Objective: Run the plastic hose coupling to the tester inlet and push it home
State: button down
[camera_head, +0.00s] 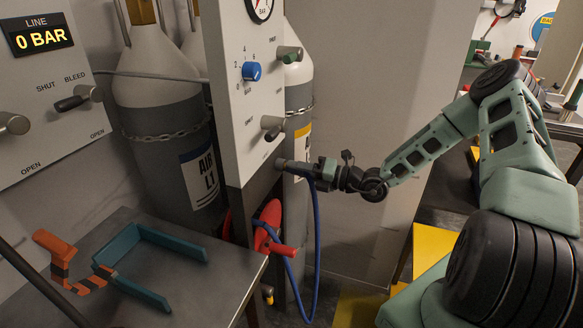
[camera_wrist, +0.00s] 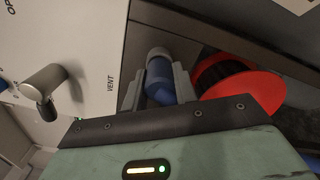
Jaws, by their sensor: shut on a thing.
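My gripper (camera_head: 318,171) is shut on the hose coupling (camera_head: 291,165), beside the lower right edge of the white tester panel (camera_head: 240,120). In the wrist view the coupling (camera_wrist: 159,85) is a blue body with a grey front end, between the two grey fingers (camera_wrist: 159,90). A blue hose (camera_head: 317,235) hangs from it in a loop. The coupling's front end points at the dark post under the panel. No inlet opening shows clearly; I cannot tell whether the coupling touches or enters one.
A red hose reel (camera_head: 270,225) is mounted just below; it shows close right of the fingers in the wrist view (camera_wrist: 255,92). A vent lever (camera_head: 272,127) juts from the panel above. Chained gas cylinders (camera_head: 165,110) stand behind. A blue bracket (camera_head: 140,270) lies on the metal bench (camera_head: 215,285).

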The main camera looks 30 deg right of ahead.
jog(key=shift+s+d, duration=0.35)
jog(key=shift+s, duration=0.15)
jog(key=shift+s+d+p, duration=0.25)
jog(key=shift+p, duration=0.1)
jog(key=shift+s+d, duration=0.4)
jog(key=shift+s, duration=0.15)
jog(key=shift+s+d+p, duration=0.25)
jog(key=shift+s+p, duration=0.05)
jog(key=shift+p, duration=0.1)
jog(key=shift+s+d, duration=0.2)
jog(key=shift+s, duration=0.1)
jog(key=shift+s+d, duration=0.15)
jog(key=shift+s, duration=0.05)
